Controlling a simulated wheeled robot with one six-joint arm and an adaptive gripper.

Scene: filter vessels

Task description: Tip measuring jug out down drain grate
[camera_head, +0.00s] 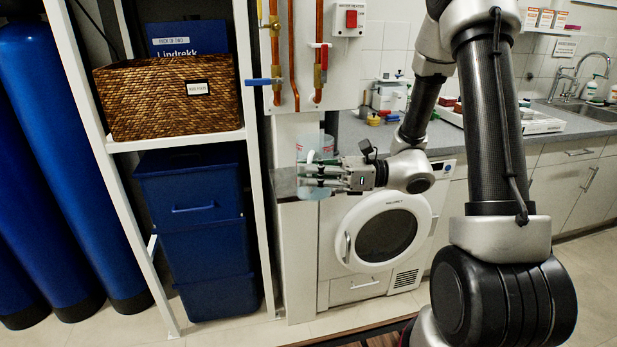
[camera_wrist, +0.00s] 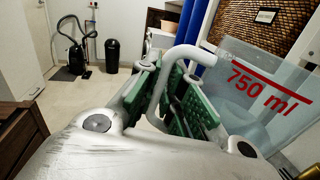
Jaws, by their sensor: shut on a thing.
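The measuring jug (camera_wrist: 262,95) is clear plastic with a red "750 ml" mark and a pale curved handle (camera_wrist: 182,88). In the wrist view my gripper (camera_wrist: 178,98) has its green-padded fingers shut on that handle, with the jug body to the right. In the head view my gripper (camera_head: 315,177) reaches left and holds the jug (camera_head: 313,192) by the front left end of the worktop. The jug looks roughly upright, with a bluish tint low down; its contents are hard to tell. I cannot make out a drain grate in either view.
A washing machine (camera_head: 388,235) stands below my forearm. Copper pipes and valves (camera_head: 318,70) are on the wall behind. A white shelf rack holds a wicker basket (camera_head: 168,97) and blue bins (camera_head: 195,205). Tall blue cylinders (camera_head: 50,150) stand far left. The sink (camera_head: 575,92) is far right.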

